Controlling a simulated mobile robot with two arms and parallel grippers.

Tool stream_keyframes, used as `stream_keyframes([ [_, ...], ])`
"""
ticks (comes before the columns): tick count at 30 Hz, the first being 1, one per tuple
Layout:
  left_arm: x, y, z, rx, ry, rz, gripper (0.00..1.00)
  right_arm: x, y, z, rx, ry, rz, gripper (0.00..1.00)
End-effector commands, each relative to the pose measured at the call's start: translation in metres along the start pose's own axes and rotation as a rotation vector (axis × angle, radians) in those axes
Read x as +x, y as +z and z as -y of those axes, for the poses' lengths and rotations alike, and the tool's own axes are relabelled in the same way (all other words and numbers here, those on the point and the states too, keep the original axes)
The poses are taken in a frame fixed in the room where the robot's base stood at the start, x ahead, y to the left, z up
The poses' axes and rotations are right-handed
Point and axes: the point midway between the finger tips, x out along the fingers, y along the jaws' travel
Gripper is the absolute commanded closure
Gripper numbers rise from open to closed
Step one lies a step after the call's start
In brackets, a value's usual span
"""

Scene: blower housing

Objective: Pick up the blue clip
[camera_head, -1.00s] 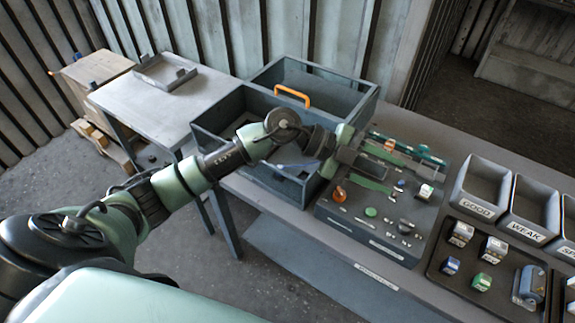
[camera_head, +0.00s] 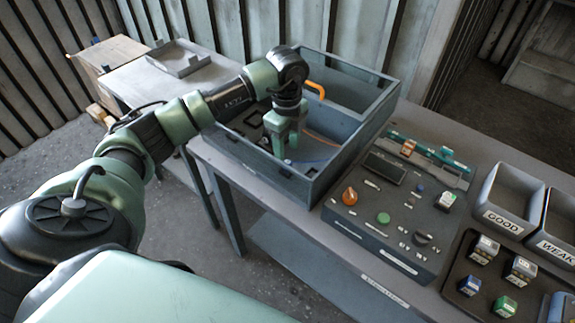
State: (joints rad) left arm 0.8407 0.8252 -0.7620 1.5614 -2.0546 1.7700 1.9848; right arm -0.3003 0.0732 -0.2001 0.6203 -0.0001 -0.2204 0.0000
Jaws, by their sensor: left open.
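My left gripper (camera_head: 287,148) points down inside the open grey box (camera_head: 345,155), with its jaws open. A thin blue curved piece (camera_head: 312,161) shows on the box floor just right of the fingertips. I cannot tell whether it is the blue clip or a wire, or whether the fingers touch it. The gripper and wrist hide part of the box floor. My right gripper is out of view.
The box walls stand close around my left gripper, and an orange handle (camera_head: 315,88) rises behind it. A control panel (camera_head: 345,222) with knobs stands to the right, then a dark parts tray (camera_head: 462,262) and labelled bins (camera_head: 503,222).

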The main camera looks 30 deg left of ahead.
Motion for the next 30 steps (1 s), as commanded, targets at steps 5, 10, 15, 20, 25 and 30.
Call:
stream_keyframes([
  [5,0.024,-0.004,-0.005,0.003,0.005,-0.002,0.55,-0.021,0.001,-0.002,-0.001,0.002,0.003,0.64],
  [10,0.044,-0.004,-0.004,0.002,0.001,-0.002,0.55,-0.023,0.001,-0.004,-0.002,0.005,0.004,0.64],
  [15,0.047,-0.003,-0.003,0.002,-0.001,-0.002,0.55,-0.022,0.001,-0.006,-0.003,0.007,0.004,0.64],
  [20,0.046,-0.003,-0.003,0.003,-0.001,-0.002,0.77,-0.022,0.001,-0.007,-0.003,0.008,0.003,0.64],
  [25,0.046,-0.004,-0.003,0.003,-0.001,-0.002,1.0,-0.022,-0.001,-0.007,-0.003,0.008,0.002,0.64],
  [30,0.046,-0.004,-0.003,0.003,-0.001,-0.002,1.0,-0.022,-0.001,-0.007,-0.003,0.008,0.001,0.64],
])
